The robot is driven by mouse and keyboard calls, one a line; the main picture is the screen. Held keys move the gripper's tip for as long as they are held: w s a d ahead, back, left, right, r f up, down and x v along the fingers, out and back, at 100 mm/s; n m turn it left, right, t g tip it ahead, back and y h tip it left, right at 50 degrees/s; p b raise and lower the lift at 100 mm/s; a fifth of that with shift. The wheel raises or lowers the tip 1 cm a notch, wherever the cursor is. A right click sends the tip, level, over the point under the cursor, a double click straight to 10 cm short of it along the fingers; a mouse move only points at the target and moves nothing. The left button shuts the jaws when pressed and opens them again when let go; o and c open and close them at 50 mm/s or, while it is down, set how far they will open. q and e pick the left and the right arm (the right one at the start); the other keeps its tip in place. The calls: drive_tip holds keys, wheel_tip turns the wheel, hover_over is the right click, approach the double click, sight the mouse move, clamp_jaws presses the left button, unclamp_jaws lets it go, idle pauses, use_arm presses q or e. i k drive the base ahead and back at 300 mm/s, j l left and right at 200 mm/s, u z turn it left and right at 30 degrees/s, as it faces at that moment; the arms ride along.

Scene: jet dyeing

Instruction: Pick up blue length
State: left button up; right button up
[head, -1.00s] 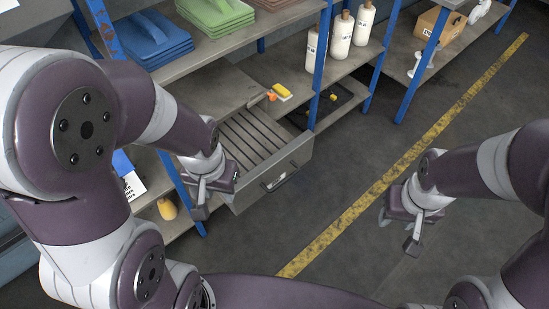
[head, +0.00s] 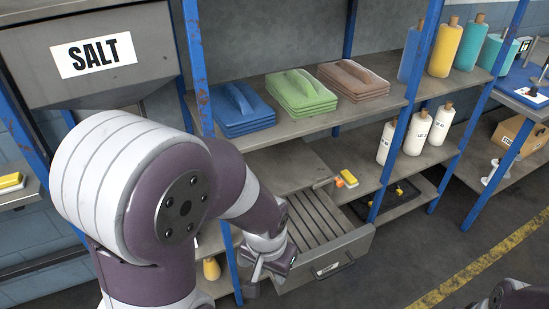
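The blue length (head: 242,112) is a folded blue stack with a raised ridge on top. It lies at the left end of the middle shelf, beside a green stack (head: 300,92) and a brown stack (head: 354,80). My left gripper (head: 267,280) is open and empty, below and in front of that shelf, near the slatted drawer (head: 320,232). It is well apart from the blue length. My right gripper is out of view; only a bit of my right arm shows at the bottom right.
Blue posts (head: 418,90) frame the shelves. White bottles (head: 416,132) stand on the lower shelf, coloured bottles (head: 445,48) on the upper right. A yellow-topped brush (head: 348,178) lies behind the pulled-out drawer. A SALT bin (head: 98,52) is at the upper left. Floor is free at right.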

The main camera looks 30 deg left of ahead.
sight(238, 109)
drive_tip(key=i+u, duration=0.35)
drive_tip(key=i+l+u, duration=0.15)
drive_tip(key=u, duration=0.25)
drive_tip(key=i+l+u, duration=0.35)
drive_tip(key=k+j, duration=0.05)
drive_tip(key=j, duration=0.05)
